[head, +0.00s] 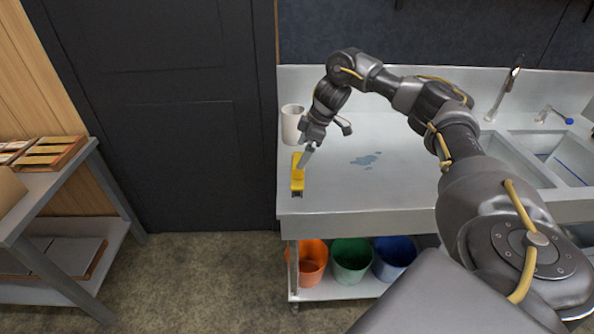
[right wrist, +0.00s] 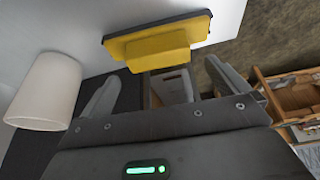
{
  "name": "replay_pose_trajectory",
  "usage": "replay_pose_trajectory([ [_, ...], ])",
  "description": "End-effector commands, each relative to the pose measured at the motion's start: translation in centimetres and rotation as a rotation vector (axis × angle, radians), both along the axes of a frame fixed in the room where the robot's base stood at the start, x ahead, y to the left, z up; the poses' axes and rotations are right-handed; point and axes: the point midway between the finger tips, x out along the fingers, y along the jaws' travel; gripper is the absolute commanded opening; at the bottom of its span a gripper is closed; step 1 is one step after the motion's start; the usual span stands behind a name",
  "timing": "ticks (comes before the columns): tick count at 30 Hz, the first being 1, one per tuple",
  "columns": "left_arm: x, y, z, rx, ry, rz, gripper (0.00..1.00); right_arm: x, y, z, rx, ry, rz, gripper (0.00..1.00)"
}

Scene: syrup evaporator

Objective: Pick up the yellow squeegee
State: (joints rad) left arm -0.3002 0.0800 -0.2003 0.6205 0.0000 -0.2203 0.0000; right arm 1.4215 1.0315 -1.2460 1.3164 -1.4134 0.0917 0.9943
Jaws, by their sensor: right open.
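The yellow squeegee (head: 297,183) lies on the steel counter (head: 340,200) near its left front edge in the head view. In the right wrist view the squeegee (right wrist: 155,45) shows as a yellow body with a dark strip, just beyond the fingertips. My right gripper (head: 306,158) reaches down at the squeegee's far end; in the wrist view its two fingers (right wrist: 163,72) are spread with nothing between them. I cannot tell whether a finger touches the squeegee. My left gripper is not in view.
A white cup (head: 291,124) stands behind the squeegee, close to my right gripper. A blue wet patch (head: 366,159) lies on the counter. Sinks (head: 550,155) are at the right. Orange, green and blue buckets (head: 350,262) stand below. A shelf (head: 50,185) is at the left.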

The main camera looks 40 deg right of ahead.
Motion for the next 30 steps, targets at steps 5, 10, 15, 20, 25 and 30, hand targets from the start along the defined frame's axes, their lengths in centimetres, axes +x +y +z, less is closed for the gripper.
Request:
replay_pose_trajectory([
  [5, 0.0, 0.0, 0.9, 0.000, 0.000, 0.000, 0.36, 0.3, 0.3, -1.3, 0.000, 0.004, 0.001, 1.00],
  [10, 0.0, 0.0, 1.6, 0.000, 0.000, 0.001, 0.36, 1.0, 0.8, -3.8, 0.000, 0.002, 0.001, 1.00],
  [15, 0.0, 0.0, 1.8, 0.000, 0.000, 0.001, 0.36, 1.3, 1.1, -4.9, 0.001, 0.001, 0.000, 1.00],
  [20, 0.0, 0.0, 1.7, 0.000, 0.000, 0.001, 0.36, 1.3, 1.1, -5.0, 0.000, 0.000, 0.000, 1.00],
  [25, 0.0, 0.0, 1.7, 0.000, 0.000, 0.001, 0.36, 1.3, 1.1, -4.9, 0.000, 0.000, 0.000, 0.83],
  [30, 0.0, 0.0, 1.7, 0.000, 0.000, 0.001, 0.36, 1.3, 1.1, -4.9, 0.000, 0.000, 0.000, 0.61],
])
